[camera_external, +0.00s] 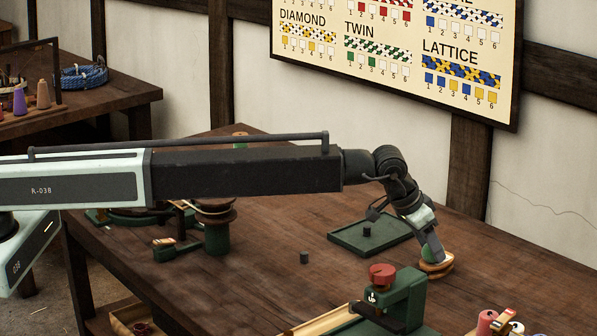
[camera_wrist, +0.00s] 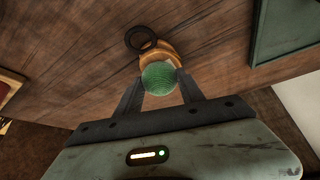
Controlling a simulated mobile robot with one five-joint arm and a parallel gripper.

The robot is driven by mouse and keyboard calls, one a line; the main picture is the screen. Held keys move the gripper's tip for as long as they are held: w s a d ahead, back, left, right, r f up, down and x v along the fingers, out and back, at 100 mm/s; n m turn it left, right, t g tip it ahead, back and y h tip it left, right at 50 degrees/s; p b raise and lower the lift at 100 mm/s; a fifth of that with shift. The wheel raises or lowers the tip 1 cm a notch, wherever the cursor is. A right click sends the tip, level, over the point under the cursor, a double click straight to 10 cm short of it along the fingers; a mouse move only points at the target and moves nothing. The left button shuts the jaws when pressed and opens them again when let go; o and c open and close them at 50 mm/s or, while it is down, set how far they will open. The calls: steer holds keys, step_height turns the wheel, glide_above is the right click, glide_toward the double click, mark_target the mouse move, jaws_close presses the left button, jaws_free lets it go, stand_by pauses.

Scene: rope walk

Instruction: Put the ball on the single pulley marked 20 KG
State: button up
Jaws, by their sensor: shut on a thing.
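A green textured ball (camera_wrist: 160,77) is between the fingers of my gripper (camera_wrist: 160,92), which is shut on it. In the external view the ball (camera_external: 427,253) shows as a small green patch between my fingertips (camera_external: 430,254). An orange-brown wooden pulley (camera_external: 437,267) lies on the bench directly under or against the ball. In the wrist view the pulley (camera_wrist: 173,55) shows just beyond the ball, with a dark ring (camera_wrist: 140,38) at its far end. The ball hides part of the pulley. I cannot tell whether they touch, and no weight mark is readable.
A green tray (camera_external: 345,244) with a dark peg lies left of the pulley. A green clamp-like device (camera_external: 405,300) with a red knob stands in front. Bare bench lies around the pulley.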

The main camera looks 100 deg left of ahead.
steer(key=shift+f, duration=0.15)
steer(key=o, duration=1.3)
steer(key=shift+o, duration=0.2)
steer(key=shift+s+r+p, duration=0.1)
steer(key=shift+r+p, duration=0.25)
steer(key=shift+r, duration=0.15)
steer(key=p+v, duration=1)
steer(key=v, duration=0.1)
steer(key=shift+r, duration=0.2)
steer(key=shift+s+d, duration=0.1)
